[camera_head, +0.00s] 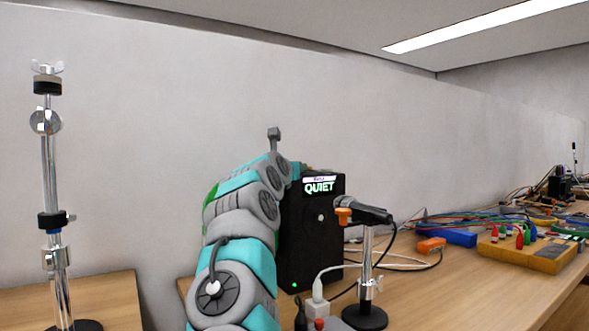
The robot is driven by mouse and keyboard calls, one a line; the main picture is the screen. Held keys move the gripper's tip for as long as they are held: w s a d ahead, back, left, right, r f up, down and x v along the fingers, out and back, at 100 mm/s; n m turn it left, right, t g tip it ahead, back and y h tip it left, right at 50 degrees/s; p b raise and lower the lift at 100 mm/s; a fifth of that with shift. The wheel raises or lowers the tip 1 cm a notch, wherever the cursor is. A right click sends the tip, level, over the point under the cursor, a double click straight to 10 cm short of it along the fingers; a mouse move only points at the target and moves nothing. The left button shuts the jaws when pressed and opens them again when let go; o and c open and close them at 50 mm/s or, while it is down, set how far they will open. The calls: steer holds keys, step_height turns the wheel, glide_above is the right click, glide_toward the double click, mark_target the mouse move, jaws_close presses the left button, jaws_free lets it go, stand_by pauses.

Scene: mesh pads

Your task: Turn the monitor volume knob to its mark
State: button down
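The monitor (312,245) is a tall black box on the wooden bench, with a small green light low on its front. A lit display (319,186) near its top reads QUIET in green. A small pale round part (321,217) below the display looks like the volume knob; its pointer and mark are too small to read. My grey and teal arm rises in front of the monitor's left side. Its far end, with what shows of my gripper (306,168), is at the monitor's upper left edge, apart from the knob. The fingers cannot be made out.
A microphone (362,211) with an orange part on a chrome stand stands close at the monitor's right. A white plug and cables lie in front. A chrome stand (48,180) is at far left. Blue and yellow boxes with leads (525,254) lie right. Bench room (440,300) is clear front right.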

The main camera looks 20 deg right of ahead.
steer(key=shift+a+r, duration=0.1)
steer(key=shift+r, duration=0.1)
stand_by(0.3)
steer(key=c, duration=0.8)
jaws_free()
steer(key=shift+c, duration=0.2)
steer(key=o, duration=0.3)
steer(key=shift+f, duration=0.1)
steer(key=shift+o, duration=0.2)
steer(key=shift+f+n+t+y, duration=0.15)
steer(key=shift+n+t+y, duration=1.05)
steer(key=shift+n+y, duration=0.85)
steer(key=shift+m+y, duration=0.25)
steer(key=shift+y, duration=0.5)
steer(key=shift+n+t+y+b, duration=0.3)
steer(key=shift+n+t+y, duration=0.1)
steer(key=shift+n+y, duration=0.6)
